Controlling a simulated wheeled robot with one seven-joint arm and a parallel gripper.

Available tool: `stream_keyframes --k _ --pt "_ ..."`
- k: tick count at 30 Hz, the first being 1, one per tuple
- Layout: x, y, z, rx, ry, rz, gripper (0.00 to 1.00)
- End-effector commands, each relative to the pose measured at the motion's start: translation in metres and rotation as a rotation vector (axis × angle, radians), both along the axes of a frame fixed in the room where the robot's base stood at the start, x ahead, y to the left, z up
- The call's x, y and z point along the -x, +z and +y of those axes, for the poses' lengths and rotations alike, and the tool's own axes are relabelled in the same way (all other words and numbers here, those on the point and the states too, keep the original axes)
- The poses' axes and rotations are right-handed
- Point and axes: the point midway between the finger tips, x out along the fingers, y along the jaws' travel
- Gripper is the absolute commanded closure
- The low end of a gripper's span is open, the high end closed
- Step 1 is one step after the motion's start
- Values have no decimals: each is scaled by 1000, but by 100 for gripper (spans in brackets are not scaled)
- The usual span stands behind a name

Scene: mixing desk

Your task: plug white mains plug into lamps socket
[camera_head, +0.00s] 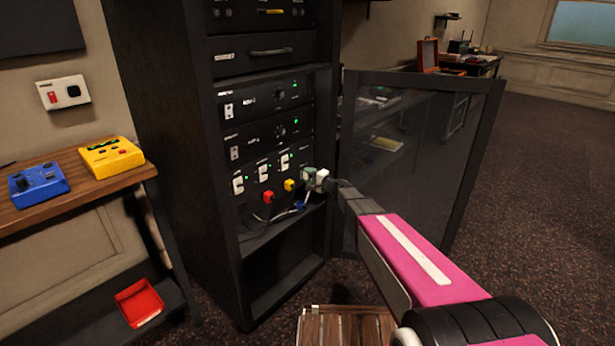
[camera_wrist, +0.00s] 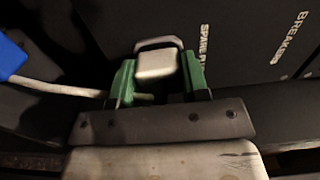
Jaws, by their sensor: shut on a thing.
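My gripper (camera_head: 316,179) is at the right side of the lower rack panel, in front of the rack. In the wrist view, its green fingers (camera_wrist: 157,82) are shut on the white mains plug (camera_wrist: 156,64). A white cable (camera_wrist: 60,88) runs left from between the fingers. The socket panel (camera_head: 252,203) has several white switches with green lights, a red plug (camera_head: 268,197) and a yellow plug (camera_head: 289,185). The lamps socket cannot be picked out; the panel labels are too small to read. The plug's front and any contact with a socket are hidden.
The rack's glass door (camera_head: 410,150) stands open on the right, close to my arm. A blue thing (camera_wrist: 10,55) lies left of my gripper in the wrist view. A desk (camera_head: 80,187) with blue and yellow boxes stands left. A red tray (camera_head: 139,302) is below it.

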Motion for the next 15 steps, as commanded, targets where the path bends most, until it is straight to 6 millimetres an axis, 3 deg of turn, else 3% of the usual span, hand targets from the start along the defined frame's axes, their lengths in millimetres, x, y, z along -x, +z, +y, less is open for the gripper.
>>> stream_keyframes --k 15 --pt "11 0 -13 0 -1 0 96"
